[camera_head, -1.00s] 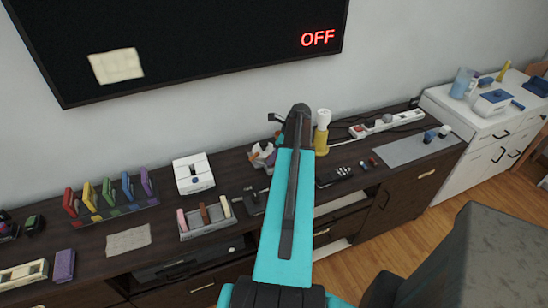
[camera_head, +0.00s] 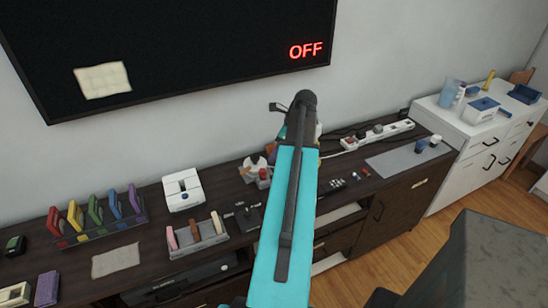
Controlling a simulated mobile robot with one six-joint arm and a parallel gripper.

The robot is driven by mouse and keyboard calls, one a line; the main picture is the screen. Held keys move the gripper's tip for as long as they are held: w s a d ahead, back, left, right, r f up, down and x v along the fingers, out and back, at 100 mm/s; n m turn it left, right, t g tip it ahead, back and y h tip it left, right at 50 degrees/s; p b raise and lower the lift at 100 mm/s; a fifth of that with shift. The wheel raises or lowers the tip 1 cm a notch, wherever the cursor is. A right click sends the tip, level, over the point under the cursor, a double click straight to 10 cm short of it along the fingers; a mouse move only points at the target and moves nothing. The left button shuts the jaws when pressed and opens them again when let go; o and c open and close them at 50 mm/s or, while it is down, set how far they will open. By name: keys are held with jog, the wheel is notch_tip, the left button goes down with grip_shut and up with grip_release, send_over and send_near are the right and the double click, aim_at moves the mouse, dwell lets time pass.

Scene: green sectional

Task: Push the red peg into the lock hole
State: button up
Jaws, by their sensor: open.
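My teal arm reaches up from the bottom centre. My gripper (camera_head: 279,108) shows only as a small dark jaw beside the arm's black end, and the jaws are open; most of it is hidden. I cannot pick out the red peg or the lock hole for certain. A small red piece (camera_head: 264,173) sits at the white-and-orange object left of my arm. Another small reddish piece (camera_head: 365,172) lies right of my arm. A black fixture (camera_head: 247,214) with an upright part stands left of my arm, too small to make out. My gripper appears apart from them all.
On the dark cabinet (camera_head: 150,255) stand a rack of coloured pieces (camera_head: 100,228), a grey tray (camera_head: 200,245) of upright pieces, a white box (camera_head: 183,190) and a power strip (camera_head: 385,134). A grey mat (camera_head: 400,160) has free room. A dark seat (camera_head: 470,265) is at lower right.

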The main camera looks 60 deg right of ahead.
jog(key=shift+s+r, duration=0.2)
jog(key=shift+r, duration=0.3)
dwell(0.7)
